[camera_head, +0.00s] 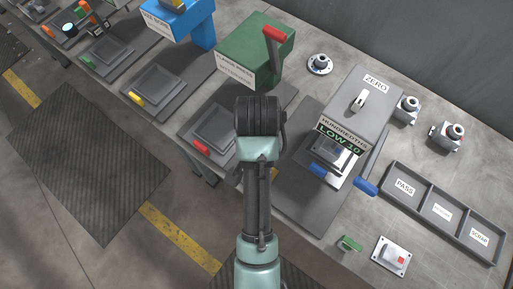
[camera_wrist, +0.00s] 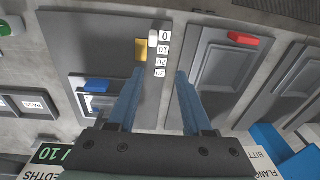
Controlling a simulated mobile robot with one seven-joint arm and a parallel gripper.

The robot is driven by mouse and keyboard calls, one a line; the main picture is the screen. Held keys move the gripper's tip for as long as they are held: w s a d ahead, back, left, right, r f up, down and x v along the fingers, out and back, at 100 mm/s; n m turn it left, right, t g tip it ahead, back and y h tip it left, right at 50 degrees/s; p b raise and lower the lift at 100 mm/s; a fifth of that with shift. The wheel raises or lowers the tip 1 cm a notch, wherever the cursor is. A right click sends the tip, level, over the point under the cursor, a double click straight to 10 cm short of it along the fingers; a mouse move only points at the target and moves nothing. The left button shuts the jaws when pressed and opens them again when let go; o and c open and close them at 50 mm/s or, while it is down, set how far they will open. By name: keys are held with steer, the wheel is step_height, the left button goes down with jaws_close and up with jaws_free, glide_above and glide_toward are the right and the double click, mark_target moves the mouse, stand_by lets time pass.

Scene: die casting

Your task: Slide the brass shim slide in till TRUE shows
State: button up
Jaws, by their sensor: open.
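The brass shim slide (camera_wrist: 141,50) shows in the wrist view as a small yellow block beside a white 0, 10, 20, 30 scale (camera_wrist: 162,55). It lies near the 0 end, next to a small white block (camera_wrist: 153,36). In the head view only a bit of the brass slide (camera_head: 274,174) shows beside my arm. In the head view my arm hides the gripper.
The grey gauge (camera_head: 365,98) has a ZERO label, a white lever and blue handles (camera_head: 366,186). A green press (camera_head: 250,55) with a red lever stands left of it.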

steer(key=shift+g, duration=0.6)
steer(key=f, duration=0.3)
steer(key=s+f+p, duration=0.1)
steer(key=f, duration=0.7)
steer(key=shift+s+f+p, duration=0.15)
steer(key=shift+s+p, duration=0.1)
steer(key=shift+p, duration=0.1)
jaws_close()
stand_by(0.6)
